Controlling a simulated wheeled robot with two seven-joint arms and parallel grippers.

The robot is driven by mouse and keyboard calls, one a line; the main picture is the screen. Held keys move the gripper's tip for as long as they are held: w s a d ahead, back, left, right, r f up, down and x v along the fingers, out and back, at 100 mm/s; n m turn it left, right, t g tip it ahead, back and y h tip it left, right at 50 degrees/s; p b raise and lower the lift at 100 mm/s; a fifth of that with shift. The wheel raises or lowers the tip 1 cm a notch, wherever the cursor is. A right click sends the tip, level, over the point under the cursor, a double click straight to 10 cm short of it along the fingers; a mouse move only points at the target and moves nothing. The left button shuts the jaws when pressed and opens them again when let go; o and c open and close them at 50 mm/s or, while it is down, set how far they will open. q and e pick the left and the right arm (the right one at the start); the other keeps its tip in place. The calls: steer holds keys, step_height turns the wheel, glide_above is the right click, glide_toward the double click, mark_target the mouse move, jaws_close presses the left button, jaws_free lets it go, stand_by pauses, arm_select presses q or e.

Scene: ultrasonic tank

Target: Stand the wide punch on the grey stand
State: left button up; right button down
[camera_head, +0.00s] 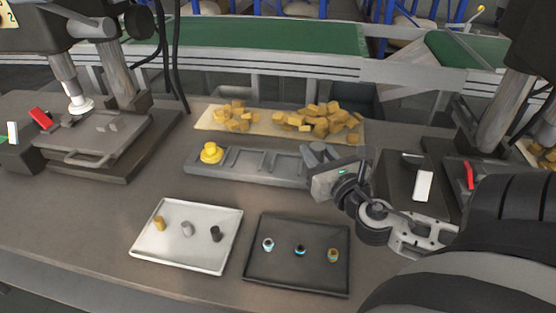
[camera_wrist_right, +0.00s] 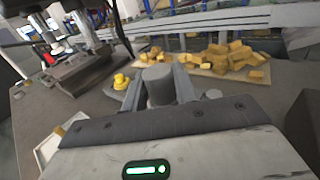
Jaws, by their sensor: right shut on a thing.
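My right gripper (camera_head: 320,154) is over the right end of the grey stand (camera_head: 236,171), a long low block with several recesses. In the right wrist view it is shut on a wide grey cylinder, the wide punch (camera_wrist_right: 158,84), which looks roughly upright between the two fingers. In the head view the gripper hides most of the punch and the stand's right end. I cannot tell whether the punch's base touches the stand. A yellow round piece (camera_head: 211,153) sits at the stand's left end; it also shows in the wrist view (camera_wrist_right: 121,81). My left gripper is not in view.
Yellow blocks (camera_head: 318,120) lie on a pale board behind the stand. A white tray (camera_head: 190,256) and a black tray (camera_head: 296,283), each with three small cylinders, lie in front. Machines stand left and right; a green conveyor (camera_head: 250,36) runs behind. The front left table is clear.

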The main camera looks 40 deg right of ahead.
steer(key=w+d+f, duration=0.1)
steer(key=w+f, duration=0.2)
steer(key=w, duration=0.4)
steer(key=b, duration=0.2)
glide_above(285, 174)
steer(key=f, duration=0.5)
steer(key=shift+s, duration=0.3)
steer(key=shift+w+f, duration=0.15)
steer(key=f, duration=0.2)
steer(key=f+b, duration=0.1)
steer(key=shift+w+d+f, duration=0.1)
steer(key=shift+w, duration=0.15)
steer(key=shift+f, duration=0.35)
steer(key=c, duration=1.1)
jaws_free()
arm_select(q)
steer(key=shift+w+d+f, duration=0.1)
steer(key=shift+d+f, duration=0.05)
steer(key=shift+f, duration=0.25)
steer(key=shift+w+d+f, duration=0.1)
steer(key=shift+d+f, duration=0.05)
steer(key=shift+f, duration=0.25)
